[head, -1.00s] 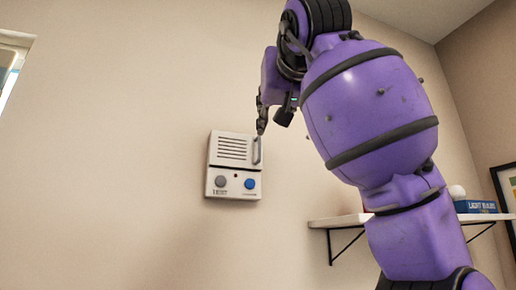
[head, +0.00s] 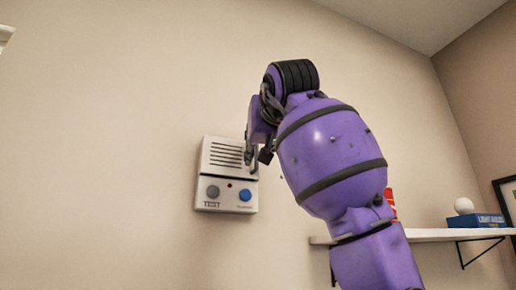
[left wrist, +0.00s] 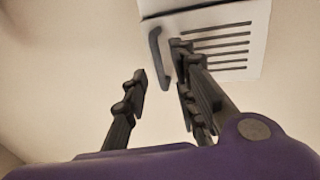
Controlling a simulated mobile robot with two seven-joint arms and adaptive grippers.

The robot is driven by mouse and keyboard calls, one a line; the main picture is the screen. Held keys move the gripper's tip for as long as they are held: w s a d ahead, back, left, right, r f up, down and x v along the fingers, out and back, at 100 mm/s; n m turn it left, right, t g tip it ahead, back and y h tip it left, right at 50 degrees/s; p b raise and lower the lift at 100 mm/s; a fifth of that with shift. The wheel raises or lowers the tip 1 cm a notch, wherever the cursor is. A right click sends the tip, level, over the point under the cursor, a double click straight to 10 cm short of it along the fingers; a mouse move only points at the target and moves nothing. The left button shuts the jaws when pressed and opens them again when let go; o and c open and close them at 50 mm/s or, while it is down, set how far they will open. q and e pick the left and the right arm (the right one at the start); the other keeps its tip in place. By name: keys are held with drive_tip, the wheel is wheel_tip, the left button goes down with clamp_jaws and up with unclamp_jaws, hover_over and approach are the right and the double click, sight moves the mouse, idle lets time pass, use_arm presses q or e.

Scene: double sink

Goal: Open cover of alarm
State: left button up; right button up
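The alarm (head: 227,176) is a white wall box with a slotted cover (head: 222,155) above a lower panel with a grey knob (head: 213,192), a blue knob (head: 245,195) and a small red light. The cover looks shut. A grey handle (left wrist: 157,57) stands on the cover's edge in the left wrist view. My left gripper (head: 251,165) is at the handle side of the cover. In the left wrist view my left gripper (left wrist: 160,62) is open, with the handle between its dark fingers; I cannot tell whether they touch it. My right gripper is out of view.
A white wall shelf (head: 430,235) on black brackets stands at the right. It holds a blue light bulb box (head: 475,220), a white ball (head: 463,205) and a red item (head: 390,205) partly hidden by my arm. The wall left of the alarm is bare.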

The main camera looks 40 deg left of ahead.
use_arm(q)
drive_tip(key=shift+w+a+r, duration=0.1)
drive_tip(key=shift+a, duration=0.05)
clamp_jaws()
idle(0.5)
